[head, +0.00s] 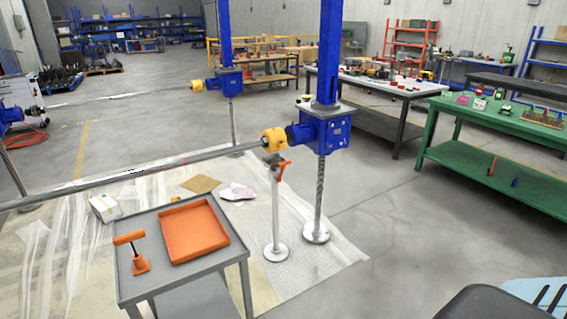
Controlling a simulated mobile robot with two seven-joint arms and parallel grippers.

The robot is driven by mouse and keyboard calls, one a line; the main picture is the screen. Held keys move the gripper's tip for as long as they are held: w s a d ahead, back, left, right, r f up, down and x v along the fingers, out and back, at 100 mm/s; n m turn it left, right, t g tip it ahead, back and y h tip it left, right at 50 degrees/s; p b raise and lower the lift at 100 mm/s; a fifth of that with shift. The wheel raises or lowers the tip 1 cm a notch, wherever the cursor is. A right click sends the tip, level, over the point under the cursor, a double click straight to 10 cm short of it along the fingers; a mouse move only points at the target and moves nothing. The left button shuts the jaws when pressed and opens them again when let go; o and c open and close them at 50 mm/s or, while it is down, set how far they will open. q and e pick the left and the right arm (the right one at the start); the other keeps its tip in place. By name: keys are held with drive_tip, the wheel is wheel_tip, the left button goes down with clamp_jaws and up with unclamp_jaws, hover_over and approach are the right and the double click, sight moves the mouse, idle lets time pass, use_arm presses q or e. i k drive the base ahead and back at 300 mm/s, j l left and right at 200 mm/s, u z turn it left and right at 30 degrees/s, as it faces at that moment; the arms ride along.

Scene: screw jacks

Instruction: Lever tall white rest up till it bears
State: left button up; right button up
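The tall white rest (275,212) stands upright on a round white foot on the sheeted floor, right of the grey cart. An orange lever (283,170) is at its top, angled down and to the right. The rest's small head (271,158) is just below the long grey shaft (150,168), near the yellow coupling (273,140). I cannot tell whether the head touches the shaft. The coupling joins the shaft to a blue screw jack (325,130) on a blue column. Neither of my grippers is in view.
The grey cart (180,278) carries an orange tray (165,256) and an orange-handled tool (130,238). A white box (105,208) and cardboard (201,184) lie on the sheet. A green bench (460,162) stands right.

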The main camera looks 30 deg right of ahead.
sight(284, 164)
drive_tip(key=i+l, duration=0.2)
drive_tip(key=l, duration=0.2)
drive_tip(key=i+l, duration=0.2)
drive_tip(key=l, duration=0.2)
drive_tip(key=i+l, duration=0.25)
drive_tip(key=l, duration=0.15)
drive_tip(key=i+l, duration=0.2)
drive_tip(key=l, duration=0.2)
drive_tip(key=i+l, duration=0.2)
drive_tip(key=l, duration=0.2)
drive_tip(key=i+l, duration=0.2)
drive_tip(key=l, duration=0.15)
drive_tip(key=i+l, duration=0.35)
drive_tip(key=i, duration=0.15)
drive_tip(key=i+l, duration=0.3)
drive_tip(key=i, duration=0.25)
